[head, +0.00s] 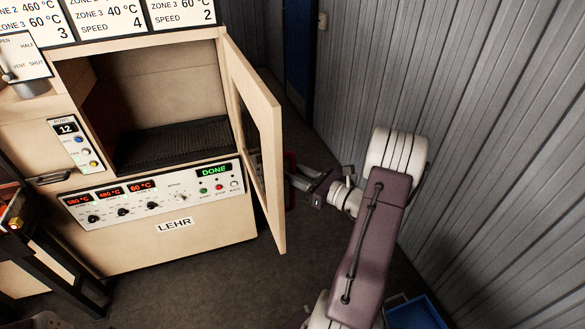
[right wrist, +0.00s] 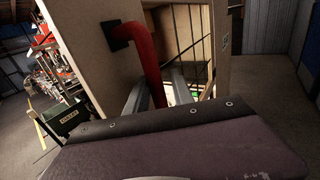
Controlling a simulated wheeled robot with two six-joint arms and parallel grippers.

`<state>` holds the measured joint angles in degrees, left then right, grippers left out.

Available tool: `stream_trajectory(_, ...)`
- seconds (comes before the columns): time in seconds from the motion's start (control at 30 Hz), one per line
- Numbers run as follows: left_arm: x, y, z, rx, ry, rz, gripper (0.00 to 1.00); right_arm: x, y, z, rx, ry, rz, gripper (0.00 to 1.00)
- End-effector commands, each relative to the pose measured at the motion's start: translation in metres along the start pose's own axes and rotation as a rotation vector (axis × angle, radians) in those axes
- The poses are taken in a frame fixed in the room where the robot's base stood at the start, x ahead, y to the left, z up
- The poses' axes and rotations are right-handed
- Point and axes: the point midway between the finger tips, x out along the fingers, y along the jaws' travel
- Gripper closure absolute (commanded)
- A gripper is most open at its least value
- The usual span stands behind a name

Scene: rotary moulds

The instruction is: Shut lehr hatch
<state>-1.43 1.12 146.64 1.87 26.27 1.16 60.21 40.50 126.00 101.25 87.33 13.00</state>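The lehr (head: 205,238) is a cream cabinet at the left of the head view. Its hatch (head: 277,165), a cream frame with a window, stands wide open on the right side of the dark, empty-looking chamber (head: 165,95). My right gripper (head: 292,180) is at the outer face of the hatch. In the right wrist view, the red bar handle (right wrist: 148,60) on the hatch (right wrist: 85,50) runs down between my two fingers (right wrist: 156,95). The fingers look apart, with a gap beside the bar. My left gripper is not in view.
A control panel (head: 150,200) under the chamber shows a green DONE display (head: 212,170). A corrugated wall (head: 480,110) stands close on the right. A blue bin (head: 415,312) is on the floor at bottom right. A dark-framed stand (head: 60,262) is at left.

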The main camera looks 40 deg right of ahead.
Motion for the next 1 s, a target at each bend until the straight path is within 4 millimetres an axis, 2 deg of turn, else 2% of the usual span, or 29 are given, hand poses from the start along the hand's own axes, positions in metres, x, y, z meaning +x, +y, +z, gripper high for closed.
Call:
stream_trajectory(0.27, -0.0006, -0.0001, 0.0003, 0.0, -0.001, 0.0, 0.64, 0.0028, -0.0002, -0.0004, 0.0, 0.0, -0.001, 0.73)
stream_trajectory(0.37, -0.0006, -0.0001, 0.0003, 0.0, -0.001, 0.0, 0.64, 0.0027, -0.0001, -0.0006, 0.0, 0.0, -0.001, 1.0)
stream_trajectory(1.0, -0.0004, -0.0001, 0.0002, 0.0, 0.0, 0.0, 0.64, 0.0025, 0.0004, -0.0018, 0.001, 0.003, 0.0, 1.0)
